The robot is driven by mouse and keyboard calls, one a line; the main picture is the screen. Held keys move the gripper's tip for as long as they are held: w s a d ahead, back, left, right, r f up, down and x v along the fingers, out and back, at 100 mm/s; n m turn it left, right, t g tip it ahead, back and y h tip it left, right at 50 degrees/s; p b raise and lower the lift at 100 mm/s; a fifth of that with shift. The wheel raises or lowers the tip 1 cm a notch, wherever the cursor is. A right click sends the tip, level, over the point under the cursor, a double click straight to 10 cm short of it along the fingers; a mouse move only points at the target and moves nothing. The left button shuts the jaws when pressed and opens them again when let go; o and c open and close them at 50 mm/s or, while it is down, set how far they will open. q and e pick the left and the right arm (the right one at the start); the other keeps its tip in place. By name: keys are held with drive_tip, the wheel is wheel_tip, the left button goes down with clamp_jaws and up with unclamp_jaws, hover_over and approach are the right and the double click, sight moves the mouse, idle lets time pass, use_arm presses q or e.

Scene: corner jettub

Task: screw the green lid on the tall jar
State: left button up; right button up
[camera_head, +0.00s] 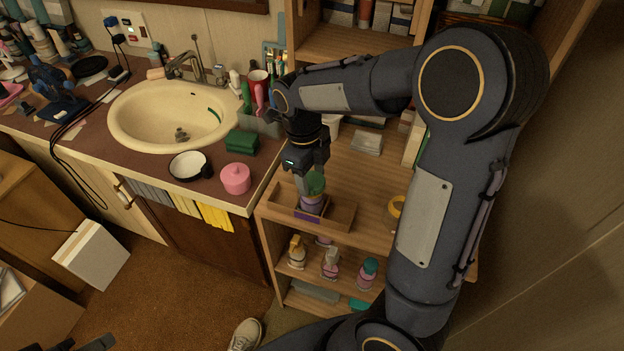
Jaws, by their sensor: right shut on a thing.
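My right gripper (304,183) points down over a wooden tray on the shelf unit. It is shut on the green lid (317,183), whose right side shows beside the fingers. Right below the lid stands the tall jar (312,204), with a purple body, inside the tray (340,220). The lid looks to be at the jar's mouth, but I cannot tell whether it is seated or threaded. A dark part at the bottom left edge looks like my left gripper (92,343); its fingers are not clear.
Left of the tray, the counter holds a pink lidded pot (235,178), a black-rimmed white bowl (189,166), a green box (241,141) and a sink (172,115). A yellow ring (397,206) lies right of the tray. Several bottles stand on the shelf below.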

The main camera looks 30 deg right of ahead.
drive_tip(key=shift+r+m+p, duration=0.1)
drive_tip(key=shift+m+p, duration=0.4)
drive_tip(key=shift+m, duration=0.6)
drive_tip(key=shift+m+p, duration=0.65)
drive_tip(key=shift+m, duration=0.05)
drive_tip(key=shift+m+y+p, duration=0.3)
drive_tip(key=shift+m+p, duration=0.7)
drive_tip(key=shift+p, duration=0.85)
drive_tip(key=shift+f, duration=0.2)
